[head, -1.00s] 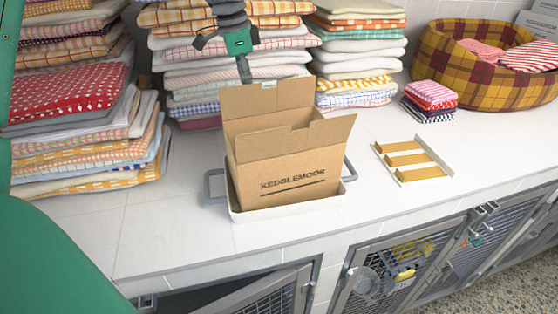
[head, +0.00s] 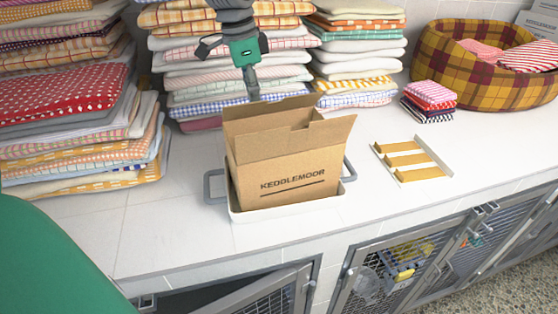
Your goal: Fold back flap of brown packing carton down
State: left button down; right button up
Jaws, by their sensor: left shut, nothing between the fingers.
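The brown packing carton (head: 285,175), printed KEDDLEMOOR, stands open-topped in a white tray with grey handles (head: 288,209). Its back flap (head: 262,109) leans back from the rear edge, low and foreshortened. A side flap (head: 335,131) sticks out at the right, and another flap shows at the left. My left gripper (head: 254,97) points down just behind the back flap's top edge, its fingers shut and empty. I cannot tell whether the fingertips touch the flap. My right gripper is not in view.
Tall stacks of folded towels (head: 80,95) stand at the left and behind the carton. A white rack with yellow strips (head: 413,160) lies to the right, with small folded cloths (head: 430,98) and a plaid basket (head: 490,65) beyond. Counter is clear around the tray.

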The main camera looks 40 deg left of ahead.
pick_arm(q)
jog(key=shift+s+d, duration=0.45)
jog(key=shift+d, duration=0.15)
jog(key=shift+f+b, duration=0.95)
jog(key=shift+f, duration=1.75)
jog(key=shift+r, duration=0.1)
